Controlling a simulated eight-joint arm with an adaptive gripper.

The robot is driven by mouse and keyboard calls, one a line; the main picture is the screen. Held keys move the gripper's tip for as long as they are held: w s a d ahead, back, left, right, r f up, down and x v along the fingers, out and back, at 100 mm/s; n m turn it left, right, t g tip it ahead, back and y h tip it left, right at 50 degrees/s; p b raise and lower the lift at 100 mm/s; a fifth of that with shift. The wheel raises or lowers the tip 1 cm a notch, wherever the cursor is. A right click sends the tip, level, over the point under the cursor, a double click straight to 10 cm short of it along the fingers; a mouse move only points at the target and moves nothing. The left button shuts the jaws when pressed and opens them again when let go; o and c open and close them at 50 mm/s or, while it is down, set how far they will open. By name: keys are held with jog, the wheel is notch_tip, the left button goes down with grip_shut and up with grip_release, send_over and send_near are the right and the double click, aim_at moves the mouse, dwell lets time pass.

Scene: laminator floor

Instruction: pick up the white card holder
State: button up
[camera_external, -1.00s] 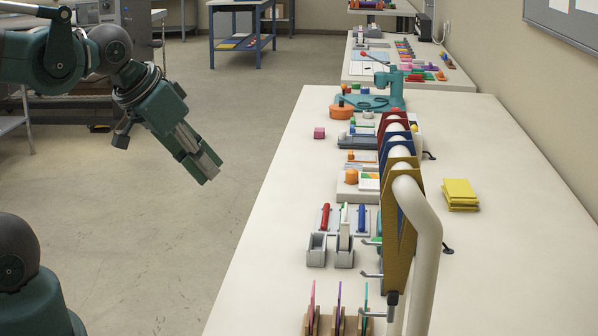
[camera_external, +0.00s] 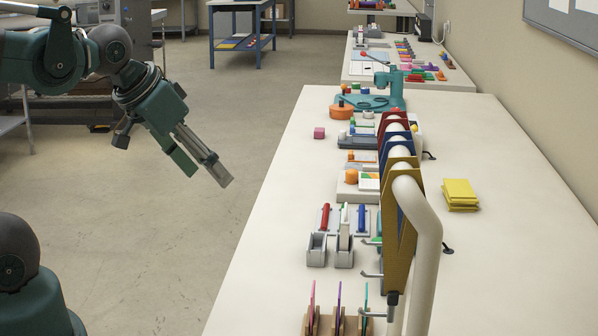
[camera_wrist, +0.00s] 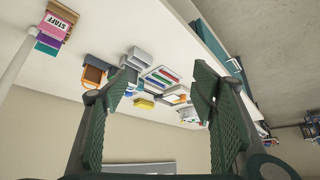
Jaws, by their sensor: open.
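My gripper (camera_external: 206,175) is open and empty in the external view. It hangs over the floor to the left of the long white table, apart from everything on it. Its two green ridged fingers (camera_wrist: 160,85) frame the wrist view from both sides. I cannot pick out the white card holder for certain. A white base with an orange knob and a small printed card (camera_external: 368,182) stands mid-table and may be it. The card's holder is too small to tell.
The white table (camera_external: 270,250) carries a coloured rack on a thick curved pipe (camera_external: 425,240), grey tape dispensers (camera_external: 317,250), a yellow stack (camera_external: 460,194) and a teal press (camera_external: 390,90). A strip along the table's left side is clear. A blue-framed table (camera_external: 242,32) stands behind.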

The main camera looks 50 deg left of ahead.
jog(key=m+g+h+p, duration=0.35)
jog(key=m+p, duration=0.25)
jog(key=m, duration=0.3)
send_near(346, 224)
notch_tip(346, 224, down, 2)
jog(key=w+a, duration=0.2)
jog(key=shift+w+d+f+g, duration=0.25)
jog(key=shift+w+f, duration=0.3)
jog(key=shift+f, duration=0.15)
jog(key=shift+x, duration=1.3)
jog(key=shift+a, duration=0.1)
jog(key=shift+b+x, duration=0.75)
jog(key=shift+x, duration=1.9)
